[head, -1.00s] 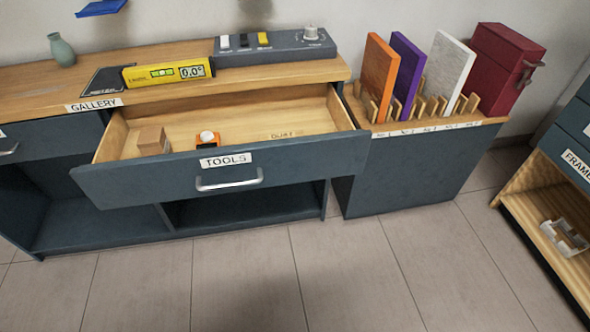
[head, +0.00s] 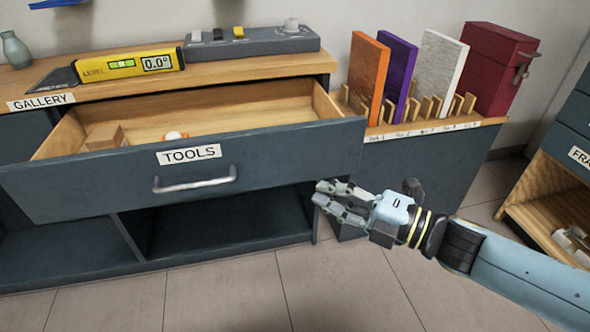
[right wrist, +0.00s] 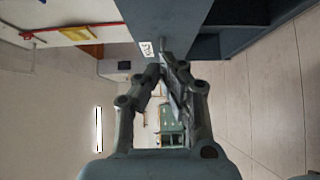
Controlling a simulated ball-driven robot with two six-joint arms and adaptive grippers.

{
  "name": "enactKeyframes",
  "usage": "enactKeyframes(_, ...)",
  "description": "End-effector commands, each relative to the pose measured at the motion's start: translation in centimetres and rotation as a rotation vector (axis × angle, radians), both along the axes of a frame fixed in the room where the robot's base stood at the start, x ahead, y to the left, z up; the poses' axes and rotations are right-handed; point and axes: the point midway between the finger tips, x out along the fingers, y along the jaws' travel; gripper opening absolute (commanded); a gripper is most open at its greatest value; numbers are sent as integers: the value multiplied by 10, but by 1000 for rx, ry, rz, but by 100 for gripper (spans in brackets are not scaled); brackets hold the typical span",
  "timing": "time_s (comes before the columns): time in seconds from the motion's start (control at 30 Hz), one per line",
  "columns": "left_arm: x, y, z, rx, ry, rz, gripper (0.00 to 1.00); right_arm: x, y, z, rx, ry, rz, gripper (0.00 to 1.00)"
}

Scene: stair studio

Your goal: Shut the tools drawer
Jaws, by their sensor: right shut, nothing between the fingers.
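The tools drawer (head: 90,178) stands pulled well out of the cabinet in the head view, its dark front labelled TOOLS and fitted with a metal bar handle (head: 195,180). A small wooden block (head: 104,137) and a partly hidden item with a white top (head: 174,135) lie inside it. My right gripper (head: 322,193) is shut and empty, to the right of the handle and just below the drawer front's right end, apart from the handle. In the right wrist view the gripper's fingertips (right wrist: 162,68) come together near the dark drawer front (right wrist: 170,18). My left gripper is not in view.
A yellow level (head: 128,64) and a grey control box (head: 250,42) sit on the cabinet top. A rack with orange, purple and white panels (head: 440,75) and a red case (head: 498,68) stands to the right. Open shelving (head: 230,218) lies below the drawer. The floor in front is clear.

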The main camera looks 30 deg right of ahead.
Motion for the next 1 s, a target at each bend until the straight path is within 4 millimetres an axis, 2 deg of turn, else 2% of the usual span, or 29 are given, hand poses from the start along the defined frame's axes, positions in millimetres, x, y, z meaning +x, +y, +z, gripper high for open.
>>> enactKeyframes(0.1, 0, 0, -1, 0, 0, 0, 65, 25, 13, 1, 2, -3, -3, 0)
enactKeyframes(0.27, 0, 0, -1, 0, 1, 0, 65, 53, 29, 1, 4, -1, -3, 0)
enactKeyframes(0.5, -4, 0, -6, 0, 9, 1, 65, 82, 18, -1, 0, 1, -2, 0)
enactKeyframes(1.0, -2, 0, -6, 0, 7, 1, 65, 88, 16, -1, 1, 2, -2, 0)
